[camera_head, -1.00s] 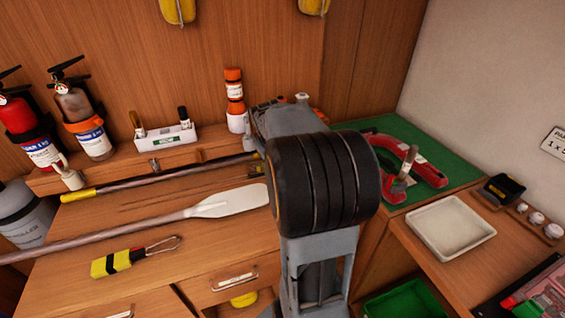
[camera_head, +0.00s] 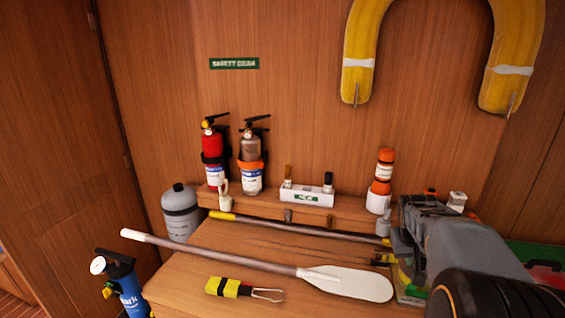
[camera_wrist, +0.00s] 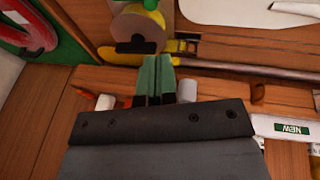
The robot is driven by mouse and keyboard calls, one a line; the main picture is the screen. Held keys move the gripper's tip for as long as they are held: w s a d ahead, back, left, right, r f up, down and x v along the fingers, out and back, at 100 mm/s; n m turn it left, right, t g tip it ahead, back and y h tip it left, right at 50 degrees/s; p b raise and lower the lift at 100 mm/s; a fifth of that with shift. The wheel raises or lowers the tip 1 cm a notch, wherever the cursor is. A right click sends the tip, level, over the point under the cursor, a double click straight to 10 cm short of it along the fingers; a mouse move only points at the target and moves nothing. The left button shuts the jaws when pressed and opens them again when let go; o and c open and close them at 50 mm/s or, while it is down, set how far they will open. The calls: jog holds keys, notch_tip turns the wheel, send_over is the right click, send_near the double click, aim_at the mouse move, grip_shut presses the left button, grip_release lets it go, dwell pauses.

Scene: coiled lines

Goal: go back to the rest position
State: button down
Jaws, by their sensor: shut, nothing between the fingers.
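My gripper (camera_wrist: 156,72) shows in the wrist view as two green fingers shut together with nothing between them. The fingers hang over the wooden bench and shelf edge, close to a yellow-and-black item (camera_wrist: 135,50) and the end of a grey pole. In the head view my arm comes in from the lower right. It reaches over the right end of the bench, and I cannot make out the fingertips there.
A paddle (camera_head: 345,283), a pole (camera_head: 300,227) and a yellow-black float (camera_head: 229,287) lie on the bench. Fire extinguishers (camera_head: 212,160), a white box (camera_head: 306,194) and an orange-white flare stack (camera_head: 380,180) stand behind. A yellow horseshoe buoy (camera_head: 366,45) hangs above.

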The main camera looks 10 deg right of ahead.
jog(key=s+a+n+y, duration=0.1)
jog(key=s+a, duration=0.2)
jog(key=a, duration=0.4)
jog(key=s+a+n+t+y, duration=0.1)
jog(key=s+a, duration=0.3)
jog(key=a, duration=0.4)
jog(key=s+a+f+n+t+y, duration=0.1)
jog(key=s+a, duration=0.3)
jog(key=a, duration=0.3)
jog(key=shift+a, duration=0.15)
jog(key=c, duration=1.8)
grip_release()
jog(key=shift+s, duration=0.1)
